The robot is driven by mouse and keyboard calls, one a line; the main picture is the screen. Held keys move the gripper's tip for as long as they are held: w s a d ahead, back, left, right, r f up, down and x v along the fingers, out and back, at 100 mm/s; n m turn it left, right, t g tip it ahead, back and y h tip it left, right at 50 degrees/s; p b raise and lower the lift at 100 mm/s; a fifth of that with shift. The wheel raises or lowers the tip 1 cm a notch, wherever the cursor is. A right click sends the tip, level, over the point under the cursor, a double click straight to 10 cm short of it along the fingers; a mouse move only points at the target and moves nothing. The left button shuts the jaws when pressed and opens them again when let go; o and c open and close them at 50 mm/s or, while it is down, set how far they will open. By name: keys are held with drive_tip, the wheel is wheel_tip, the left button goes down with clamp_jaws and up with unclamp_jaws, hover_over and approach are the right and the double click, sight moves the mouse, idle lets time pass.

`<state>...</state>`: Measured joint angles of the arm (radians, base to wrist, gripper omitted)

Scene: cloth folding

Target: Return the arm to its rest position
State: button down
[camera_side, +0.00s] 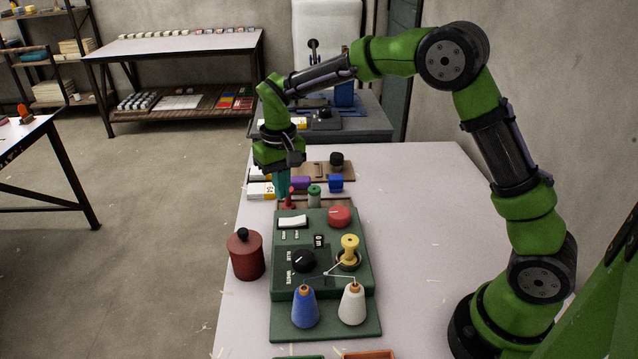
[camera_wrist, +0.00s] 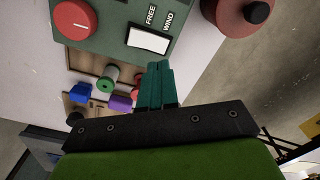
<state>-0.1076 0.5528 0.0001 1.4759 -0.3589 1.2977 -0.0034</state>
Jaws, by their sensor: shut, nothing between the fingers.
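My gripper (camera_side: 283,184) points down over the table, behind the green winding machine (camera_side: 329,226). Its teal fingers are together with nothing between them. In the wrist view the closed fingers (camera_wrist: 158,68) lie just beyond the white rocker switch (camera_wrist: 148,40). In the side view they hang close to a small red piece (camera_side: 290,199); I cannot tell whether they touch it. My arm arches from its base at the right of the table over to the gripper.
A dark red canister (camera_side: 246,256) stands left of the machine. A yellow spool (camera_side: 349,250), blue cone (camera_side: 304,307) and white cone (camera_side: 352,303) stand on it. A green spool (camera_side: 314,196), blue block (camera_side: 336,182) and purple cylinder (camera_side: 301,182) sit behind. The table's right side (camera_side: 430,210) is clear.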

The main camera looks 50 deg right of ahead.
drive_tip(key=s+d+r+t+y, duration=0.1)
drive_tip(key=s+r+t, duration=0.2)
drive_tip(key=s, duration=0.9)
drive_tip(key=s+d+r+m+t+y, duration=0.1)
drive_tip(key=s+r+t, duration=0.3)
drive_tip(key=s+r, duration=0.5)
drive_tip(key=s, duration=0.3)
